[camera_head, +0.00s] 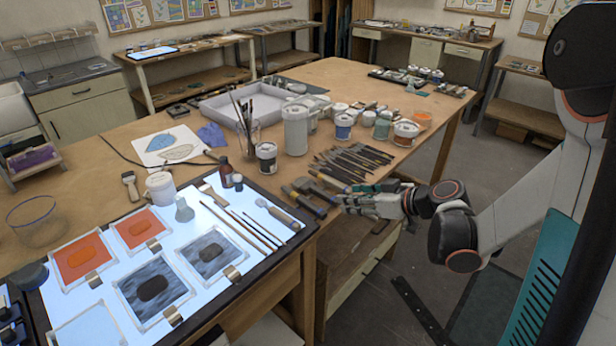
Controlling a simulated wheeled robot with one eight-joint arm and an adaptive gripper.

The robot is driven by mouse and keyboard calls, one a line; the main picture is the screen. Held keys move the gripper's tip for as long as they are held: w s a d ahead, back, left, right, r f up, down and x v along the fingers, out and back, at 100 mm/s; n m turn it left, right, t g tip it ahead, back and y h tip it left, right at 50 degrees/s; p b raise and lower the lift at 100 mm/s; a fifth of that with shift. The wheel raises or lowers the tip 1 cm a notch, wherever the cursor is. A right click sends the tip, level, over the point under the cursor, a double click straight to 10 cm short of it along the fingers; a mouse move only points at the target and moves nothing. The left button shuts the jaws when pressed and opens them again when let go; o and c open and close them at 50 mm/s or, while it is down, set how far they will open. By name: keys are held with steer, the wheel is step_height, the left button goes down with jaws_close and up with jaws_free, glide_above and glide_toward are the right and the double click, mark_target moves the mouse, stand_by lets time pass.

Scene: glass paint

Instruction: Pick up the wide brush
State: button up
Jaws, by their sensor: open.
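A short flat brush (130,185) lies on the wooden table left of a white tub, and it looks like the wide brush. Two other short, wide-ended tools lie on the lit panel, one near the dark bottle (212,194) and one near the right edge (278,211); I cannot tell whether either is a brush. My gripper (345,204) is open at the table's right front edge, pointing left, close to dark-handled tools. It is well to the right of the flat brush. Its fingers are small in view, and I see nothing held between them.
The lit panel (255,255) holds orange and grey glass pieces and thin brushes. A row of dark-handled tools (350,163) lies left of my arm. Jars (295,130), a brush pot (247,138) and a grey tray (215,108) stand behind.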

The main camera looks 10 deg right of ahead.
mark_target(322, 192)
steer(key=shift+n+t+y, duration=0.3)
steer(key=shift+t, duration=0.1)
steer(key=b+x, duration=0.1)
steer(key=x, duration=0.3)
steer(key=d+b+x, duration=0.1)
steer(key=x, duration=0.4)
steer(key=w+d+b+x, duration=0.1)
steer(key=x, duration=0.3)
steer(key=shift+w+f+b, duration=0.3)
steer(key=shift+f+b, duration=0.05)
steer(key=shift+f, duration=0.15)
jaws_close()
